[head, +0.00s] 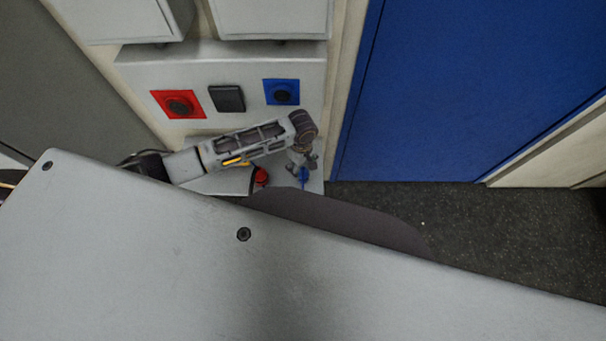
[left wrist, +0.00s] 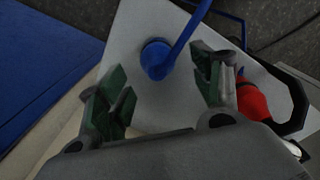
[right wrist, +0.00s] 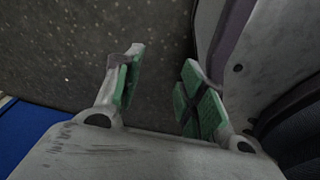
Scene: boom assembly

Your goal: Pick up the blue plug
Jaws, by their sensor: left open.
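The blue plug (head: 304,178) is on the small light shelf below the wall panel, partly hidden by my left gripper (head: 303,163). In the left wrist view the blue plug (left wrist: 155,58) has a round body with a blue cable running up from it. My left gripper (left wrist: 163,88) is open, with its green-padded fingers on either side of and nearer than the plug; I cannot tell whether they touch it. In the right wrist view my right gripper (right wrist: 158,85) is apart and empty above the dark floor. It is not visible in the head view.
A red plug (head: 261,177) sits close to the left of the blue one; it also shows beside a finger in the left wrist view (left wrist: 252,98). The wall panel (head: 228,72) carries a red socket (head: 178,104), a black unit (head: 228,98) and a blue socket (head: 283,92).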

